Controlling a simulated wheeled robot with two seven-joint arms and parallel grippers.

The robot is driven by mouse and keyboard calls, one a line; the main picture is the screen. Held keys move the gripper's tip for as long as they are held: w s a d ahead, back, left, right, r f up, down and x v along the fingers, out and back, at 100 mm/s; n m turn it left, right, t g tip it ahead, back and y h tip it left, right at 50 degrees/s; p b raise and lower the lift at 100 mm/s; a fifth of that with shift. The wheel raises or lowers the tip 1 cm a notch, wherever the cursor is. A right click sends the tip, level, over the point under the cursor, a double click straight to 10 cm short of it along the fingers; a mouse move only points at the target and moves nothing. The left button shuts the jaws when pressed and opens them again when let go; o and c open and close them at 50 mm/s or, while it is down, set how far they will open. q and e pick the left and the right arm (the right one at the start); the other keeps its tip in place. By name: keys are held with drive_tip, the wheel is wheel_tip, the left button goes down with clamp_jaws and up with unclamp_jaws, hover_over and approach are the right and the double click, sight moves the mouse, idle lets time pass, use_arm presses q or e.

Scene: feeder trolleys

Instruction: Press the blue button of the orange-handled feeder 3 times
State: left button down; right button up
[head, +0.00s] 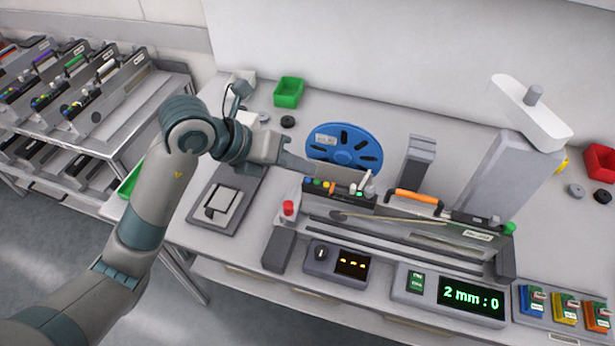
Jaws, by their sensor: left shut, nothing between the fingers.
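The orange-handled feeder (430,232) lies in a holder on the white bench, its orange handle (415,197) on top. At its left end is a dark block with a row of small coloured buttons. The blue button (308,180) appears to be the leftmost of the row. My left gripper (310,168) is shut and empty, its fingertips just above and behind the blue button. I cannot tell whether they touch it. My right gripper is not in view.
A blue reel (344,146) stands behind the feeder. A red knob (289,208) sits at the holder's left end. A grey post (500,175) rises at right. Trolley shelves (150,95) with more feeders stand at left.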

use_arm(q)
drive_tip(key=shift+f, duration=0.15)
idle(0.8)
drive_tip(key=shift+f+b, duration=0.25)
drive_tip(key=shift+b, duration=0.15)
drive_tip(key=shift+f, duration=0.35)
idle(0.5)
drive_tip(key=shift+r, duration=0.2)
drive_tip(key=shift+r+p, duration=0.3)
drive_tip(key=shift+r, duration=0.3)
drive_tip(key=shift+r, duration=0.1)
wheel_tip(320, 180, up, 5)
drive_tip(key=p, duration=0.3)
drive_tip(key=shift+p, duration=0.3)
idle(0.5)
